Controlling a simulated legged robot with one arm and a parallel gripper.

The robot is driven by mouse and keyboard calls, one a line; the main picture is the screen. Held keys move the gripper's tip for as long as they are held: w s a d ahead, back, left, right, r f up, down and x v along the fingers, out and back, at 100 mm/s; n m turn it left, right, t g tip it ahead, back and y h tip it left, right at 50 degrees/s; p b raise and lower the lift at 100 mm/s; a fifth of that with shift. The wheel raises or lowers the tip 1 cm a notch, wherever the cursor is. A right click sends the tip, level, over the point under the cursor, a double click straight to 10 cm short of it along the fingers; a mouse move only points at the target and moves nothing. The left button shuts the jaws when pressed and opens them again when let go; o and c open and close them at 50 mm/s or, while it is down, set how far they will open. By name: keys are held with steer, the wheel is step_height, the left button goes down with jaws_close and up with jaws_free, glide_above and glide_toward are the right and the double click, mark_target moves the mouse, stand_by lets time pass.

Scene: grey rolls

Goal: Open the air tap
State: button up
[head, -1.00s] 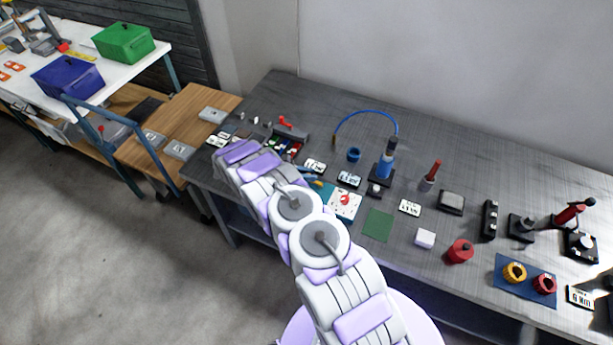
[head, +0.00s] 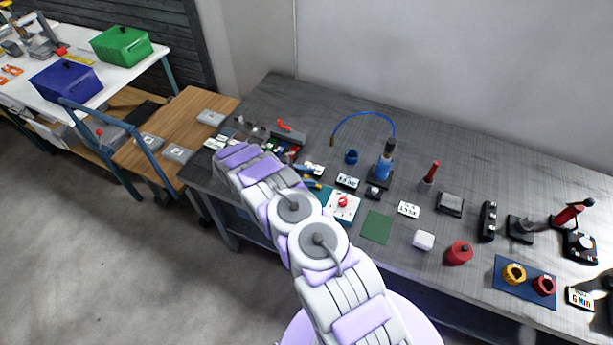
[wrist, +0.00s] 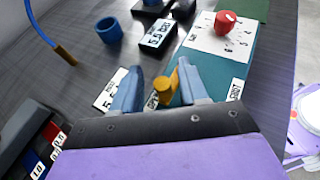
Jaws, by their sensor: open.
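A small yellow handle-like piece (wrist: 166,86), which may be the air tap's handle, stands beside a teal plate (wrist: 232,75) in the wrist view. My gripper (wrist: 158,75) is open, with its two blue-grey fingers on either side of the yellow piece; I cannot tell whether either touches it. The lower part of the yellow piece is hidden by my gripper. A red knob (wrist: 226,20) sits on a white numbered panel (wrist: 205,38) beyond the fingers; it also shows in the head view (head: 342,202). My arm hides part of the bench there.
A blue ring (wrist: 109,30) and a labelled black block (wrist: 158,33) stand beyond the fingers. A blue hose with a brass end (wrist: 65,54) lies at left. Coloured bins (wrist: 48,133) are close to the lower left. A green mat (head: 377,227) lies right of the panel.

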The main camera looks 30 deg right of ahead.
steer(key=shift+a, duration=0.1)
steer(key=v, duration=1.7)
steer(key=shift+w, duration=0.15)
steer(key=shift+r, duration=0.1)
